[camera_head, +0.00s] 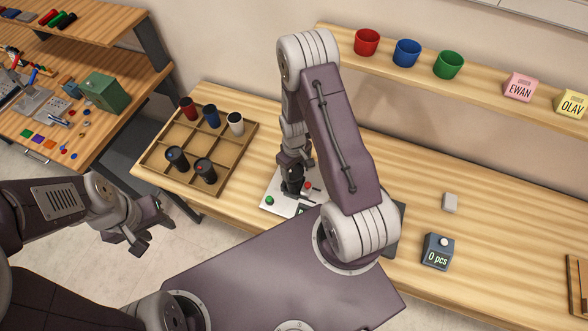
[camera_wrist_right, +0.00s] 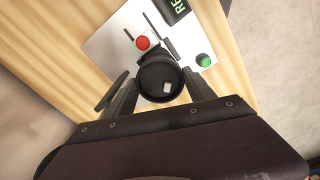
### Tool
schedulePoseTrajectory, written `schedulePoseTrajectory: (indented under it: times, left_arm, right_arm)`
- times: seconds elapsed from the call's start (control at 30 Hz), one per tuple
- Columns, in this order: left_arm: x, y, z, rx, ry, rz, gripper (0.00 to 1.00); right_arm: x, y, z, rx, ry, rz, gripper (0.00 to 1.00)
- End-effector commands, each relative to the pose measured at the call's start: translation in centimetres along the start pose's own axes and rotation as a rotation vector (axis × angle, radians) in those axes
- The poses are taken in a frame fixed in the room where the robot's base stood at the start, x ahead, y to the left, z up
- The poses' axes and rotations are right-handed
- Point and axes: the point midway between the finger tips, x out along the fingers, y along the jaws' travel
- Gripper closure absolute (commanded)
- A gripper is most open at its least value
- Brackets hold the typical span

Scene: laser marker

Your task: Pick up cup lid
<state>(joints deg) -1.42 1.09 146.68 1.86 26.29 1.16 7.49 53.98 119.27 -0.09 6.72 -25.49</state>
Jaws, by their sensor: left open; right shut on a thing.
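A round black piece with a small white square, apparently the cup lid (camera_wrist_right: 155,88), sits between the fingers of my right gripper (camera_wrist_right: 162,80) in the wrist view. My right gripper (camera_head: 292,190) is shut on it over the white marker plate (camera_head: 275,187); I cannot tell whether the lid touches the plate. In the head view the lid is hard to separate from the dark fingers. Two similar black pieces, one with a blue mark (camera_head: 176,159) and one with a red mark (camera_head: 204,171), stand in the tray. My left gripper (camera_head: 152,228) is open and empty, left of the table.
The wooden tray (camera_head: 225,176) also holds red (camera_head: 188,109), blue (camera_head: 210,117) and white (camera_head: 235,124) cups with dark tops. The plate carries red (camera_wrist_right: 143,43) and green (camera_wrist_right: 204,60) buttons. A counter (camera_head: 438,252) reads 0 pcs.

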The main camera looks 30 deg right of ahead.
Motion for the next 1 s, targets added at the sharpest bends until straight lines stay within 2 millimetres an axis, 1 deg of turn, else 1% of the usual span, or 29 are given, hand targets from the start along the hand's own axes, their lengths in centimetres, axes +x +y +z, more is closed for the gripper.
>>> schedulePoseTrajectory:
  times: [0.03, 0.07, 0.3, 0.4, 0.47, 0.5, 0.6, 0.7, 1.0]
  left_arm:
    - [-1.9, 0.0, -0.2, 0.000, 0.000, 0.000, 0.55]
    - [-2.1, 0.0, -0.2, 0.000, 0.000, 0.000, 0.55]
    - [-4.6, 0.1, -0.5, 0.000, 0.000, 0.000, 0.55]
    - [-5.4, 0.1, -0.6, 0.000, 0.000, 0.000, 0.55]
    - [-5.7, 0.1, -0.6, 0.000, 0.000, 0.000, 0.55]
    - [-6.4, 0.1, -0.7, 0.000, 0.000, 0.000, 0.55]
    - [-7.0, 0.1, -0.7, 0.000, 0.000, 0.000, 0.55]
    - [-7.2, 0.1, -0.7, 0.000, 0.000, 0.000, 0.55]
    - [-7.0, 0.1, -0.7, 0.000, 0.000, 0.000, 0.55]
  right_arm:
    - [-2.2, 0.0, 0.0, 0.000, 0.001, 0.000, 0.76]
    - [-2.3, -0.2, 0.7, 0.001, -0.003, -0.002, 0.76]
    - [-5.3, -1.9, 6.0, 0.002, -0.004, -0.002, 0.76]
    - [-6.5, -2.6, 8.1, 0.002, -0.004, -0.002, 0.76]
    - [-7.1, -2.9, 9.1, 0.002, -0.003, -0.002, 0.76]
    - [-7.6, -3.1, 9.7, 0.002, -0.004, -0.002, 0.76]
    - [-8.0, -3.5, 10.7, 0.001, -0.004, -0.002, 0.76]
    - [-8.1, -3.6, 11.1, 0.001, -0.001, -0.001, 0.76]
    - [-8.0, -3.6, 11.1, 0.001, 0.000, 0.000, 0.76]
